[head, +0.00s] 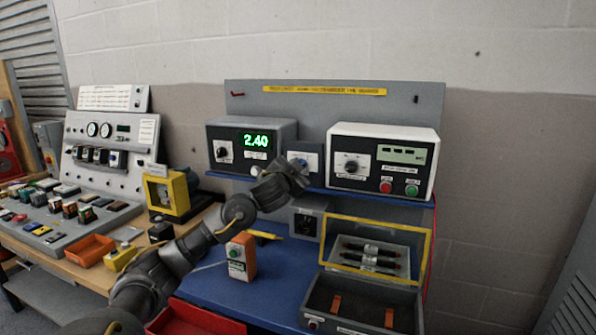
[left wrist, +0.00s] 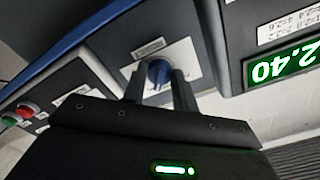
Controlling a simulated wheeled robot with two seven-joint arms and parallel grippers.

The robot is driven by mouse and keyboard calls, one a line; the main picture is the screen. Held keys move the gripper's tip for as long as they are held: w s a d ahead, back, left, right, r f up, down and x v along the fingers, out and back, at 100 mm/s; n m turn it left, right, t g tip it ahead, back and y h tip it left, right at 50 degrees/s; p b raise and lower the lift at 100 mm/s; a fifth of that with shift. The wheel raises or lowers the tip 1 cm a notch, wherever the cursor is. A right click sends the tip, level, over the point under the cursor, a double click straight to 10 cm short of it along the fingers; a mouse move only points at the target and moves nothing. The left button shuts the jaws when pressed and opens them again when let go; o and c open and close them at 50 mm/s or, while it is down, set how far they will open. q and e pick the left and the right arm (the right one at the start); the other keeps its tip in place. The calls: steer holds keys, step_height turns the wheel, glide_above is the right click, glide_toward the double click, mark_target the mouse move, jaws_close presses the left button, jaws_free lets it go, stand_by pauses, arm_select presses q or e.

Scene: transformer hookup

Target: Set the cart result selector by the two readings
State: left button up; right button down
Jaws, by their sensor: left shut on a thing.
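The result selector is a small grey box (head: 311,150) between the two instruments, with a white plate and a blue knob (left wrist: 158,73). My left gripper (left wrist: 159,82) has one finger on each side of the blue knob and is shut on it. In the head view my left gripper (head: 298,168) covers most of the selector's front. The left dark instrument (head: 270,128) shows 2.40 in green digits (head: 256,141). The right white instrument (head: 385,136) has a small display (head: 401,154) whose text is too small to read. The knob's pointed position is unclear. My right gripper is out of view.
The instruments stand on a blue shelf above a blue bench (head: 215,287). An open yellow-rimmed case (head: 424,262) with dark probes stands right. A sloped control panel (head: 110,155) fills the left.

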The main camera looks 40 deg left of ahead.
arm_select(q)
steer(key=shift+m, duration=0.7)
steer(key=o, duration=1)
steer(key=shift+s, duration=0.1)
steer(key=v, duration=1)
steer(key=shift+s+d, duration=0.2)
steer(key=shift+s, duration=0.1)
